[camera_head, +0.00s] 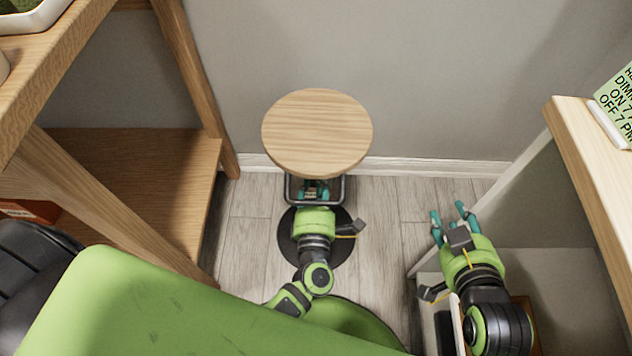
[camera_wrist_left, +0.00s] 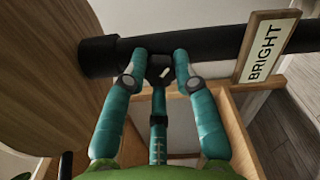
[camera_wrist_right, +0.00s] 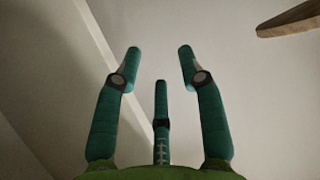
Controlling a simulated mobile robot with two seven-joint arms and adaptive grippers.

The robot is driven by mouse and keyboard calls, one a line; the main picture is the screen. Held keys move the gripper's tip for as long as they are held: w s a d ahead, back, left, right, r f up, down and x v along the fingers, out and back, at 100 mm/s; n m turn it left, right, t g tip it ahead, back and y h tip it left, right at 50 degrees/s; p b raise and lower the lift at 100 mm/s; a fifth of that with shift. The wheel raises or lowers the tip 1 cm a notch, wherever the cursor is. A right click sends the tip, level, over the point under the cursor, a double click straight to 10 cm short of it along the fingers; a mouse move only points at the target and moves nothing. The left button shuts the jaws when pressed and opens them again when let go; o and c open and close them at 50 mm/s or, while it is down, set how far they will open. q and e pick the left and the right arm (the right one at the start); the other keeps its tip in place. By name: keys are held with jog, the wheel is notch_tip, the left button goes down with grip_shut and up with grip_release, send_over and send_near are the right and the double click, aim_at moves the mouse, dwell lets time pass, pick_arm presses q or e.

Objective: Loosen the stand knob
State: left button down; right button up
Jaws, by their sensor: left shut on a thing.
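The stand has a round wooden top (camera_head: 317,132) and a black round base (camera_head: 340,255) on the floor. Its black post (camera_wrist_left: 215,45) crosses the left wrist view. A small dark stand knob (camera_wrist_left: 159,70) sits on the post. My left gripper (camera_head: 316,190) is beneath the front edge of the wooden top, partly hidden by it. In the left wrist view its teal fingertips (camera_wrist_left: 160,58) are shut on the knob from both sides. My right gripper (camera_head: 452,220) is open and empty, right of the stand and apart from it.
A wooden shelf unit (camera_head: 150,170) stands at the left. A cabinet with a wooden top (camera_head: 590,180) stands at the right and carries a green card (camera_head: 617,105). A BRIGHT sign (camera_wrist_left: 265,48) shows beside the post. Floor (camera_head: 255,215) is free around the base.

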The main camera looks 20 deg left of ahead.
pick_arm(q)
jog(key=shift+d+r+n+b, duration=0.1)
jog(key=shift+n+b, duration=0.75)
jog(key=shift+n, duration=1.2)
jog(key=shift+d+r+n+b, duration=0.1)
jog(key=shift+n+b, duration=0.75)
jog(key=shift+n, duration=1.2)
pick_arm(e)
jog(key=a+r+n+t+y, duration=0.1)
jog(key=a+r+t+y, duration=0.1)
jog(key=r, duration=0.4)
jog(key=s+a+r+n+t+y, duration=0.1)
jog(key=r+t+y, duration=0.1)
jog(key=r+t, duration=0.3)
jog(key=s+a+r+n+t+y, duration=0.1)
jog(key=a+r+t+y, duration=0.1)
jog(key=r, duration=0.7)
jog(key=shift+a+r+t+y, duration=0.15)
jog(key=shift+a+t+y, duration=0.35)
jog(key=shift+t, duration=0.6)
pick_arm(q)
jog(key=shift+w, duration=0.1)
pick_arm(e)
jog(key=shift+s+d, duration=0.1)
jog(key=shift+d, duration=0.05)
pick_arm(q)
jog(key=c, duration=1)
grip_release()
jog(key=shift+c, duration=0.2)
jog(key=shift+o, duration=0.3)
